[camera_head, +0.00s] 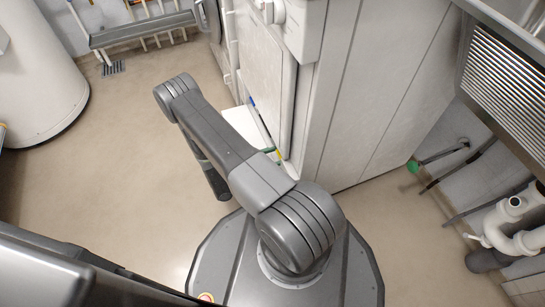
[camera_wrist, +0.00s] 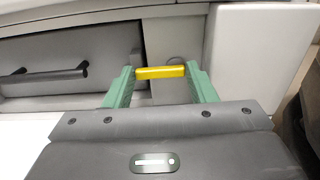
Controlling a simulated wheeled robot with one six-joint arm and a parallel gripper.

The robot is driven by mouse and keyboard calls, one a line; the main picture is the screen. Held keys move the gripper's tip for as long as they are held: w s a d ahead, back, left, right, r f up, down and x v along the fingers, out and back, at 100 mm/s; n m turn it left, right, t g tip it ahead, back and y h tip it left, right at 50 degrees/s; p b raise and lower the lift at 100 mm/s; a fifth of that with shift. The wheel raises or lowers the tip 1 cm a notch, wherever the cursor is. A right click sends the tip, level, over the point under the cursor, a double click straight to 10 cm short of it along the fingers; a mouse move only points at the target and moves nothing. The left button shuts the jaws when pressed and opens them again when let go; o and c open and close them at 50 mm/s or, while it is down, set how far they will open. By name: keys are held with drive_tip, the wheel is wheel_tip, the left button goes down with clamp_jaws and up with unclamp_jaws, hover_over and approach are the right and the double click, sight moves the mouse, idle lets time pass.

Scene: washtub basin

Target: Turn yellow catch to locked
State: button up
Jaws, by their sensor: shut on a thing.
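The yellow catch (camera_wrist: 160,72) shows in the wrist view as a short bar lying crosswise in front of a grey-white panel. My gripper (camera_wrist: 159,76) has its two green fingers on either side of it, touching its left and right ends, and is shut on it. Behind the catch is a pale panel with a round dark mark, partly hidden by the bar. In the head view my arm reaches towards the white cabinet's lower front; the catch and most of the gripper are hidden there.
A dark grey drawer front with a black handle (camera_wrist: 42,75) is left of the catch. In the head view a white cabinet (camera_head: 385,90) stands right of my arm. A white cylindrical tank (camera_head: 38,75) is at the left. Floor (camera_head: 110,190) on the left is clear.

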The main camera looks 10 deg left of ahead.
drive_tip(key=o, duration=0.7)
drive_tip(key=shift+s+a, duration=0.25)
drive_tip(key=shift+a, duration=0.25)
drive_tip(key=p+v, duration=0.3)
drive_tip(key=v, duration=0.9)
drive_tip(key=shift+s+a, duration=0.25)
drive_tip(key=shift+s, duration=0.05)
drive_tip(key=shift+d, duration=0.1)
drive_tip(key=b+x, duration=0.3)
drive_tip(key=x, duration=1)
drive_tip(key=shift+w+d, duration=0.25)
